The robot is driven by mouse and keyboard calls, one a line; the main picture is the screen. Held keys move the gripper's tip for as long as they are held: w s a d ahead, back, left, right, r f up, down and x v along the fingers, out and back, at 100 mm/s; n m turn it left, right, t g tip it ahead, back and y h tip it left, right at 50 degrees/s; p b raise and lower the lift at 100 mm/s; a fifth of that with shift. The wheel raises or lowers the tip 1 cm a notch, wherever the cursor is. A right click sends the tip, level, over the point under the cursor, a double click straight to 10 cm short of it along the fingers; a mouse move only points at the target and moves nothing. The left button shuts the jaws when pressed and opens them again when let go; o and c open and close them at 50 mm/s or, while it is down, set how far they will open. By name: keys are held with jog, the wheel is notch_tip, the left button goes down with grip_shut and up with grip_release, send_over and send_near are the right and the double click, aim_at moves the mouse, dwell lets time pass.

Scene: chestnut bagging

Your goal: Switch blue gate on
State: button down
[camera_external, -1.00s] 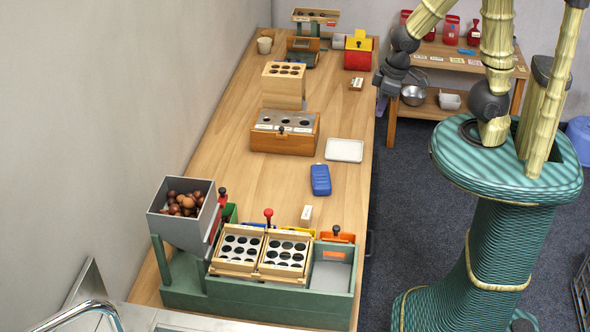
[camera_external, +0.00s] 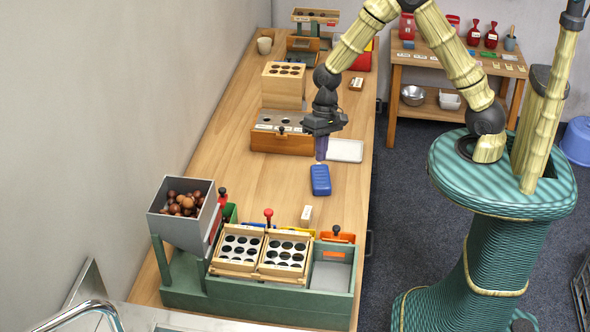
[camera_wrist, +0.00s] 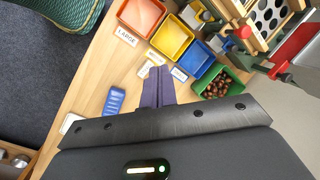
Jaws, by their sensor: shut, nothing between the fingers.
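My gripper (camera_external: 321,157) points down over the table, its dark purple fingers together and empty, just behind the blue ridged block (camera_external: 320,180). In the wrist view the fingers (camera_wrist: 160,72) point toward the bins, with the blue bin (camera_wrist: 198,58) beyond them to the right. The green sorting stand (camera_external: 185,292) is at the front of the table. A red-topped lever (camera_external: 268,212) stands upright behind its sieve trays (camera_external: 238,248); the red knob (camera_wrist: 243,32) shows in the wrist view. I cannot make out a separate blue gate.
A grey hopper (camera_external: 181,230) holds chestnuts at the stand's left. Orange (camera_wrist: 141,15), yellow (camera_wrist: 172,37) and green (camera_wrist: 219,82) bins flank the blue one; the green holds chestnuts. A white tray (camera_external: 347,151) lies behind the blue block. The mid-table left side is clear.

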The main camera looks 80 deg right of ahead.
jog(key=w+f+m+t+y+b, duration=0.1)
jog(key=w+f+m+y+b, duration=0.5)
jog(key=w+f+m, duration=0.6)
jog(key=w+f+y, duration=0.1)
jog(key=w+f, duration=0.1)
jog(key=w, duration=0.1)
jog(key=shift+w+t+y, duration=0.3)
jog(key=shift+y, duration=0.1)
jog(key=shift+f, duration=0.15)
jog(key=w+a+f+p, duration=0.1)
jog(key=a+p, duration=0.3)
jog(key=a, duration=0.7)
jog(key=shift+w+f, duration=0.35)
jog(key=shift+f, duration=0.55)
